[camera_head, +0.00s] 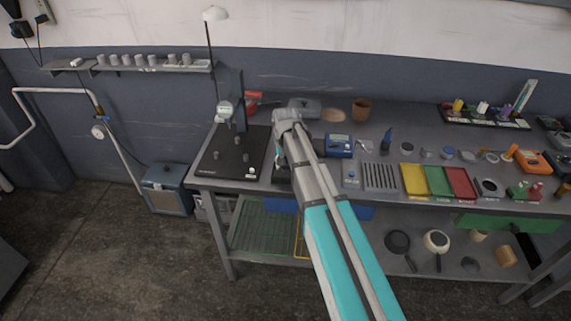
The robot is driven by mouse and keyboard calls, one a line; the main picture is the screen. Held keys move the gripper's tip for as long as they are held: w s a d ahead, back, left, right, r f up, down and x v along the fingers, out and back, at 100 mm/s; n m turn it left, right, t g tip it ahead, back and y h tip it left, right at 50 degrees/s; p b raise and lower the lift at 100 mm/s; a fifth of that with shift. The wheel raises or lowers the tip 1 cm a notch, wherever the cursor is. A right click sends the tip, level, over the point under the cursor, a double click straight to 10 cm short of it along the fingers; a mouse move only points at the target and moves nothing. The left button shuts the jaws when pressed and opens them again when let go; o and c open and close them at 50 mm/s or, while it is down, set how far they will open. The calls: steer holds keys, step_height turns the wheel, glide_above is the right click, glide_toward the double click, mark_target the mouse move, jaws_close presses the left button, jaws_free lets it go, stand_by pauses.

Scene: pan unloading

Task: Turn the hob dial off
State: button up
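I cannot make out a hob or its dial for certain in the head view. A flat black plate (215,168) with a few small grey posts and a dial gauge (225,109) on a stand sits at the left end of the workbench. My arm reaches up from the bottom of the picture, and its far end lies over the bench just right of the black plate. My gripper's fingers cannot be made out there. A dark object beneath the arm is mostly hidden by it. A dark pan (398,242) and a pale-topped pan (437,240) rest on the lower shelf.
Beside my arm on the workbench (330,186) are a blue meter (339,146), a slotted grey block (380,177) and yellow, green and red trays (439,181). A clay pot (361,109) stands behind. A blue-grey box (167,188) stands on the floor at left.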

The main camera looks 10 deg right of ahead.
mark_target(286, 165)
steer(key=shift+o, duration=0.8)
steer(key=shift+m, duration=0.5)
steer(key=m, duration=0.3)
steer(key=shift+m, duration=0.3)
steer(key=m, duration=1.4)
step_height(286, 165, up, 14)
steer(key=p, duration=1.4)
steer(key=shift+m, duration=0.3)
steer(key=shift+f, duration=0.1)
